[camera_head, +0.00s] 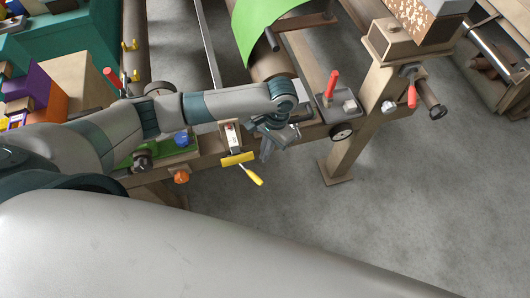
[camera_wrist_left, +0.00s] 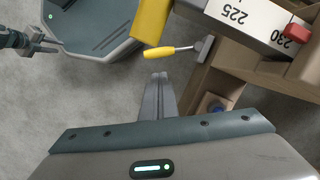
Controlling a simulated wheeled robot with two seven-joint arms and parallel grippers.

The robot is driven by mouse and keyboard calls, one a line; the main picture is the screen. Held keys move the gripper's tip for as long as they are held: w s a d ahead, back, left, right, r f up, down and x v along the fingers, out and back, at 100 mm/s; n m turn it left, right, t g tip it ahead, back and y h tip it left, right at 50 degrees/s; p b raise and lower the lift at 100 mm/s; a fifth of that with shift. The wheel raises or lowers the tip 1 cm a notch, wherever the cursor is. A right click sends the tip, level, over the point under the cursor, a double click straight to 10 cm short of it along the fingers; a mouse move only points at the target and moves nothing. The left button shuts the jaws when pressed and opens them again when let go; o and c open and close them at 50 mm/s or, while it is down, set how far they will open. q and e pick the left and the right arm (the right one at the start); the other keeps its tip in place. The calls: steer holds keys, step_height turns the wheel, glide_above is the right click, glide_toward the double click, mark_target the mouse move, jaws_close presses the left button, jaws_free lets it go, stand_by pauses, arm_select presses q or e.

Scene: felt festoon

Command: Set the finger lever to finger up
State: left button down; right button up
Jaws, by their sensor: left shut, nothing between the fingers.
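A lever with a yellow handle (camera_head: 253,175) hangs at the front of the wooden frame, slanting down to the right; I take it for the finger lever. In the left wrist view the yellow handle (camera_wrist_left: 168,51) lies nearly level, and its metal stem runs right to a grey mount on the wood. My left gripper (camera_head: 266,153) is shut and empty, just right of the lever in the head view. In the left wrist view its fingertips (camera_wrist_left: 160,76) are close to the handle, with a small gap showing. My right gripper (camera_wrist_left: 53,45) shows small at the left edge there; its jaws are unclear.
A number scale (camera_wrist_left: 260,18) with a red pointer (camera_wrist_left: 296,32) and a yellow block (camera_wrist_left: 150,18) sit beside the lever. A red-handled lever (camera_head: 331,84) and a black dial (camera_head: 341,131) stand right on the frame. An orange knob (camera_head: 181,177) is left. The floor in front is clear.

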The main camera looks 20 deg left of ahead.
mark_target(250, 173)
arm_select(q)
steer(key=d+p+x, duration=0.1)
steer(key=x, duration=0.7)
steer(key=shift+a+f, duration=0.3)
steer(key=shift+a, duration=0.25)
